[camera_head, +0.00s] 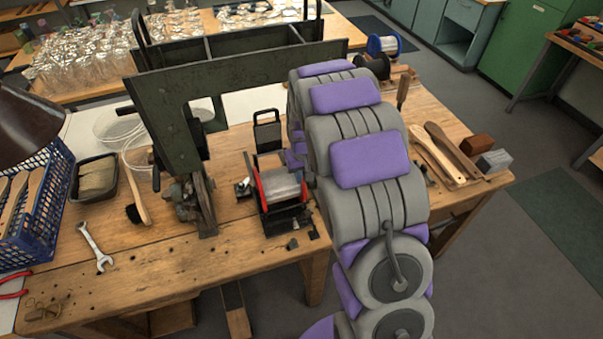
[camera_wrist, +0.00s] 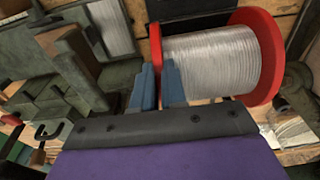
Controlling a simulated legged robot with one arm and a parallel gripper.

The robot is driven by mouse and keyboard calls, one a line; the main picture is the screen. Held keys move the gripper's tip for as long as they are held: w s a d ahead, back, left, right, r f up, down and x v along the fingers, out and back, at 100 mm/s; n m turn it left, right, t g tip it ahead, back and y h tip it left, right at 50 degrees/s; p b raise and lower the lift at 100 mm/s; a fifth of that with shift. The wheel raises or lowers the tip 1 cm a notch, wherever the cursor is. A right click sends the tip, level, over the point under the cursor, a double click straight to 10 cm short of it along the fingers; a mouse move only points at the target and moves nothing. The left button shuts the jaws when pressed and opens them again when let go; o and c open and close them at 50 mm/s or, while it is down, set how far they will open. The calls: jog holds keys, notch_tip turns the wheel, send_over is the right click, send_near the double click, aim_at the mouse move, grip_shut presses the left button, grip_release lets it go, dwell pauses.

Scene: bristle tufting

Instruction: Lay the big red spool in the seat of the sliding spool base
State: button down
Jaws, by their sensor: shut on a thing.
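The big red spool (camera_head: 264,192) has red flanges and is wound with clear, silvery line. It also shows large in the wrist view (camera_wrist: 268,50). In the head view it lies across the black sliding spool base (camera_head: 288,221), between the base's sides. I cannot tell whether it rests fully in the seat. My gripper (camera_wrist: 158,88) has blue fingertips, one on each side of the spool's left flange near its lower edge, and is shut on that flange.
A dark green press frame (camera_head: 168,95) stands left of the base, and a black upright handle (camera_head: 267,131) stands behind it. A blue spool (camera_head: 384,45) is at the back right. A wrench (camera_head: 96,248) and blue crate (camera_head: 38,215) are at left.

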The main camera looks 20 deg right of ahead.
jog(key=c, duration=0.7)
grip_release()
jog(key=shift+r+p, duration=1.5)
jog(key=shift+r, duration=1.95)
